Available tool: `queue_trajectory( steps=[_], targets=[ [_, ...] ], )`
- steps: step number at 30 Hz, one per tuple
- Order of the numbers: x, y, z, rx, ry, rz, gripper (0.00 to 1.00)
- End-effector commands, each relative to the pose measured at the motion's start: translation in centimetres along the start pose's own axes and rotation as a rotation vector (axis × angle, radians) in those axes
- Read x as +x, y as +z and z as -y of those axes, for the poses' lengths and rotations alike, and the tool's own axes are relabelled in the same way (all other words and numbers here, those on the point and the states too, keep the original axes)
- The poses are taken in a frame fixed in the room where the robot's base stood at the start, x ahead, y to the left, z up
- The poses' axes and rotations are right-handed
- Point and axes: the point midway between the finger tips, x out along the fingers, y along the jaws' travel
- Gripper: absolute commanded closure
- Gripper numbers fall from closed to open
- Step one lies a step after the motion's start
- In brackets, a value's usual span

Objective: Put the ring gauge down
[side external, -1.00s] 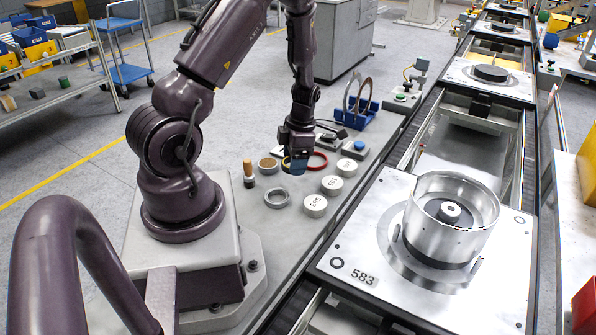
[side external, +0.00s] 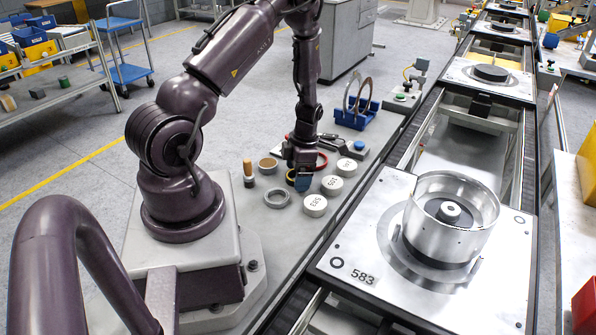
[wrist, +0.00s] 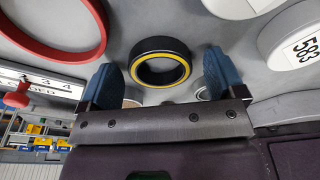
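The ring gauge appears to be the black ring with a yellow band (wrist: 160,77), which shows in the wrist view between my two blue fingers. In the side view only part of this ring (side external: 291,178) shows, beside my fingers and low at the grey bench top. My gripper (wrist: 160,78) is open, with a finger on each side of the ring and a clear gap at the right finger. In the side view my gripper (side external: 301,182) points down close to the bench and partly hides the ring.
A grey metal ring (side external: 268,198), a tan ring (side external: 268,160), a wooden-handled tool (side external: 248,174) and several white numbered discs (side external: 315,205) lie close by. A red ring (wrist: 98,45) lies behind the gripper. A pallet marked 583 (side external: 345,268) carries a large metal ring (side external: 478,205).

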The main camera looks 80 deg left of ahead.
Motion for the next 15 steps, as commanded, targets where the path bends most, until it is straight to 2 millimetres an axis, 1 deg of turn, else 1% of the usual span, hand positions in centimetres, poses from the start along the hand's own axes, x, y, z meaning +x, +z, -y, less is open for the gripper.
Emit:
queue_trajectory(
  steps=[9, 11, 14, 15],
  targets=[
    [-0.3, 0.0, 0.0, -0.001, 0.001, 0.001, 0.11],
    [-0.8, 0.0, 0.0, -0.001, 0.002, 0.001, 0.11],
    [-2.4, 0.1, -0.1, 0.001, 0.004, 0.003, 0.11],
    [-3.2, 0.1, 0.0, 0.001, 0.004, 0.004, 0.11]
  ],
)
